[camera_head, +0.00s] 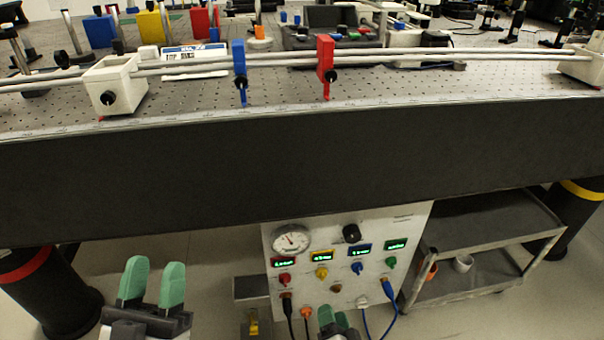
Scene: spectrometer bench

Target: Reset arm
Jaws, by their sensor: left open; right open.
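My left gripper (152,284) shows at the bottom left, below the front edge of the bench. Its two green fingers point up and stand apart, with nothing between them. My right gripper (333,318) shows at the bottom middle, in front of the lower part of the white control panel (345,222). Only its green fingertips and part of its body are in the picture. I see nothing held in it.
The perforated bench (400,95) carries a rail with a blue clamp (240,70) and a red clamp (326,62). Cables hang from the panel near my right gripper. A grey cart (490,232) stands at the right. Dark bench legs flank the floor.

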